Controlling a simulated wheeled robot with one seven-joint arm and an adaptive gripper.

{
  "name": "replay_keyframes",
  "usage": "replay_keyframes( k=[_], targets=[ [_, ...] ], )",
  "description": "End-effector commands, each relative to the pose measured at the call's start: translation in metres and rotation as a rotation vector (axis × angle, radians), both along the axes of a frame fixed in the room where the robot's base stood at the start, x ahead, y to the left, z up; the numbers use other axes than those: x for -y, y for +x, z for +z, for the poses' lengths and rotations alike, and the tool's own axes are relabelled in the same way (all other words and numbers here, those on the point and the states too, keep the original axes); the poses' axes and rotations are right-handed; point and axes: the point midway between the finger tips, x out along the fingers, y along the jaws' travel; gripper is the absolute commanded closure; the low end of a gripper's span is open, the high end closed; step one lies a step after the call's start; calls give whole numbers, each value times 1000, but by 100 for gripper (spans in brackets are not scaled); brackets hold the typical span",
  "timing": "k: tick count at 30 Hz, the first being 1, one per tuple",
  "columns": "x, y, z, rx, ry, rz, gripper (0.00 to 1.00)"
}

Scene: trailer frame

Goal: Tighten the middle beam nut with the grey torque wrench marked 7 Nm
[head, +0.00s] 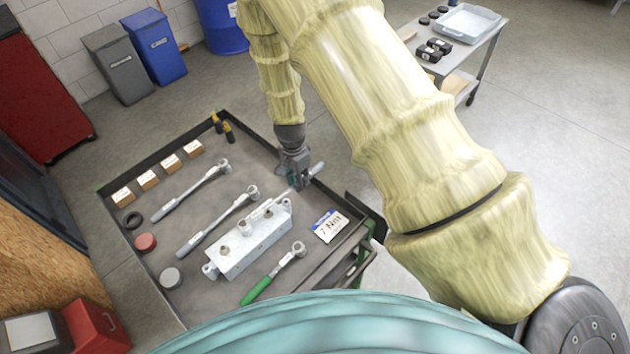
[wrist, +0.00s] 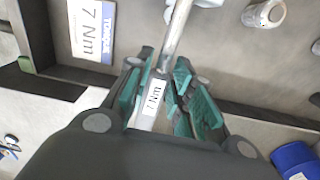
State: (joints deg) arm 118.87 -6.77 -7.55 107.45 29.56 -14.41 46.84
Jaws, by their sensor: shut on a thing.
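My gripper (head: 296,180) is shut on the grey torque wrench, at the right end of the metal beam (head: 238,262). The wrench shaft (wrist: 180,30) runs away between the green finger pads of my gripper (wrist: 165,95), and its label reads 7 Nm. In the head view the shaft reaches over the beam's top toward its nuts. The middle nut (head: 246,227) shows on the beam; I cannot tell whether the wrench head touches it. Another nut (head: 224,250) stands nearer the beam's left end. A card (head: 329,225) reading 7 Nm lies to the right.
Two more grey wrenches (head: 190,191) (head: 217,222) lie left of the beam, and a green-handled wrench (head: 275,274) lies in front. Small boxes (head: 148,180), round caps (head: 145,243) and the raised bench rim (head: 165,155) line the sides. A side table (head: 455,45) stands at the back right.

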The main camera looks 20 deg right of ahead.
Motion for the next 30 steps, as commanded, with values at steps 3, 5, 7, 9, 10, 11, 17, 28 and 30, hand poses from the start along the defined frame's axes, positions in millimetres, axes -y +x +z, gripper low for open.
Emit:
replay_keyframes(
  k=[3, 5, 7, 9, 10, 11, 17, 28, 30],
  targets=[
    [-1, 10, 0, 3, -2, 42, 100],
    [-1, 11, 0, 2, -2, 47, 100],
    [-1, 11, 1, 2, -2, 47, 100],
    [-1, 11, 1, 2, -1, 47, 100],
    [-1, 11, 1, 2, -1, 46, 100],
    [-1, 11, 1, 2, -1, 46, 100],
    [2, 5, 2, 3, 1, 23, 100],
    [10, -19, 2, 5, 4, -88, 100],
    [11, -22, 2, 4, 4, -103, 100]
  ],
)
